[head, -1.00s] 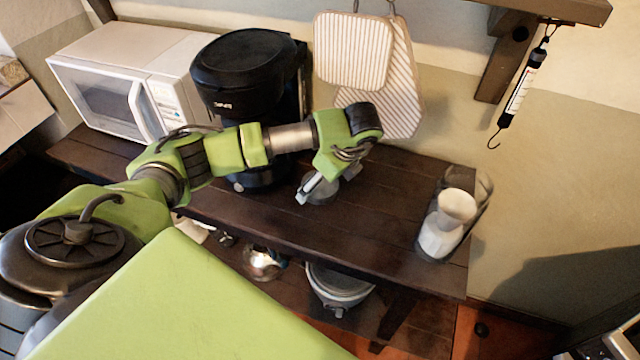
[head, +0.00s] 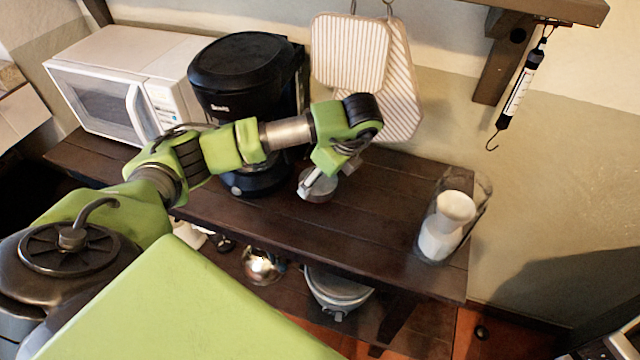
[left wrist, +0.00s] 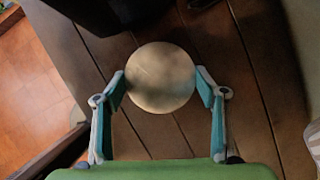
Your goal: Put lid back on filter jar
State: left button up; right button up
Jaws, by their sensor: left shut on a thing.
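The filter jar (head: 476,190) is a clear glass jar with white filters (head: 440,235) inside. It stands at the right end of the dark wooden shelf, and its top looks open. The round grey-brown lid (head: 320,190) is in front of the coffee maker. My left gripper (head: 318,182) is shut on the lid, well to the left of the jar. In the left wrist view, the two fingers (left wrist: 162,92) press on opposite sides of the lid (left wrist: 160,75). I cannot tell how far the lid is above the shelf. My right gripper is not in view.
A black coffee maker (head: 245,75) stands behind my left arm, next to a white microwave (head: 125,85). Striped pot holders (head: 350,50) hang on the wall. The wooden shelf top (head: 385,205) is clear between lid and jar.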

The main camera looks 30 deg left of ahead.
aim_at(319, 187)
pick_arm(q)
jog(key=s+r, duration=0.1)
jog(key=r, duration=0.2)
jog(key=shift+s+d+b, duration=0.35)
jog(key=shift+d+b, duration=0.05)
jog(key=s+d+r+p, duration=0.2)
jog(key=s+d+r, duration=0.2)
jog(key=s+r, duration=0.3)
jog(key=s, duration=0.4)
jog(key=shift+s+d+r, duration=0.2)
jog(key=shift+d+r, duration=0.05)
jog(key=shift+r, duration=0.1)
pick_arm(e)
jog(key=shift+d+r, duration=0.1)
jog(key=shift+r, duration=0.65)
